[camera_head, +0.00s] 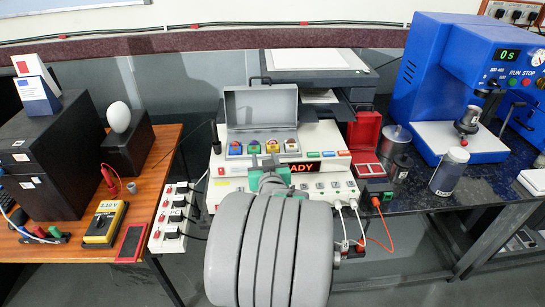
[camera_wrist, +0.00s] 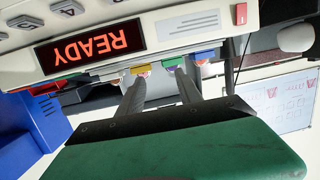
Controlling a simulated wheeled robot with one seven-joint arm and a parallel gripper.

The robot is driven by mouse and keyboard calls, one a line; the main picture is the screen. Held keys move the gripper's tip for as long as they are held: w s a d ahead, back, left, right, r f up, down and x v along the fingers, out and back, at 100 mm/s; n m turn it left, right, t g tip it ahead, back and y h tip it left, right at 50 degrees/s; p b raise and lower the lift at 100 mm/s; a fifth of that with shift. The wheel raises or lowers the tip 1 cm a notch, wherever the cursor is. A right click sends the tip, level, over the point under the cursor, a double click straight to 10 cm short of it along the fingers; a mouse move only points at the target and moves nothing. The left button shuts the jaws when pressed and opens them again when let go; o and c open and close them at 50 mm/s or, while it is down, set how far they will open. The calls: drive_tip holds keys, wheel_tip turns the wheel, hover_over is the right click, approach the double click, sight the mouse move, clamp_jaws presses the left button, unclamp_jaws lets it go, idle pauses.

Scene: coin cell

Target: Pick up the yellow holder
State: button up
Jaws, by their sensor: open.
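The green holder (camera_wrist: 173,65) is near the right finger's tip. My gripper (camera_head: 264,161) is in front of the row in the head view. Its fingers (camera_wrist: 159,82) are apart, with nothing seen between them. I cannot tell whether they touch any holder.
A blue holder (camera_head: 236,149) is at the row's left end. The box's raised lid (camera_head: 261,104) stands behind the row. A panel with a red READY display (camera_head: 303,169) lies just in front. A red open case (camera_head: 365,132) stands at the right.

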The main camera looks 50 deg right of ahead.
sight(273, 146)
drive_tip(key=shift+m+g+h, duration=0.3)
drive_tip(key=shift+m+h, duration=0.2)
drive_tip(key=shift+h, duration=0.2)
drive_tip(key=w+d, duration=0.1)
drive_tip(key=d, duration=0.1)
drive_tip(key=w+d+f+p, duration=0.1)
drive_tip(key=d, duration=0.4)
drive_tip(key=shift+w+d+f, duration=0.25)
drive_tip(key=shift+w+d, duration=0.15)
clamp_jaws()
